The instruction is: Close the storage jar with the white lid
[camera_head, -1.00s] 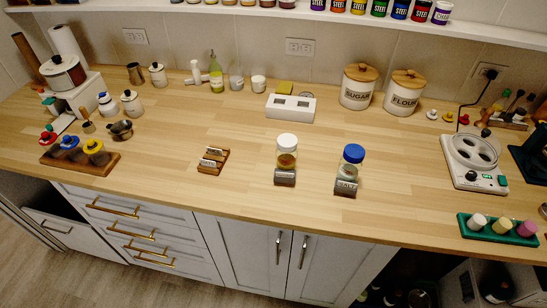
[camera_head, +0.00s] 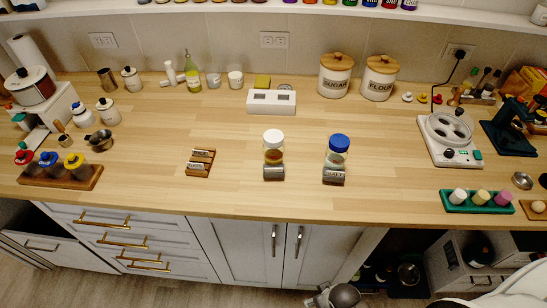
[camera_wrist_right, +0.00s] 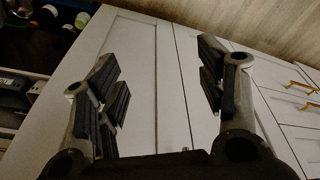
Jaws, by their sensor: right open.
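A glass storage jar (camera_head: 273,156) with amber contents stands upright in the middle of the counter. A white lid (camera_head: 273,137) sits on its top; I cannot tell how tightly it is seated. A similar jar (camera_head: 335,161) with a blue lid (camera_head: 339,142) stands to its right. My right gripper (camera_head: 335,298) shows at the bottom edge of the head view, below the countertop and well away from the jars. In the right wrist view its fingers (camera_wrist_right: 160,80) are spread and empty in front of the cabinet doors. My left gripper is out of view.
A small wooden label holder (camera_head: 200,162) lies to the left. Sugar (camera_head: 335,76) and flour canisters (camera_head: 379,79) stand behind. A green tray (camera_head: 477,201) is at front right. The cabinet doors (camera_head: 240,250) drop below the front edge.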

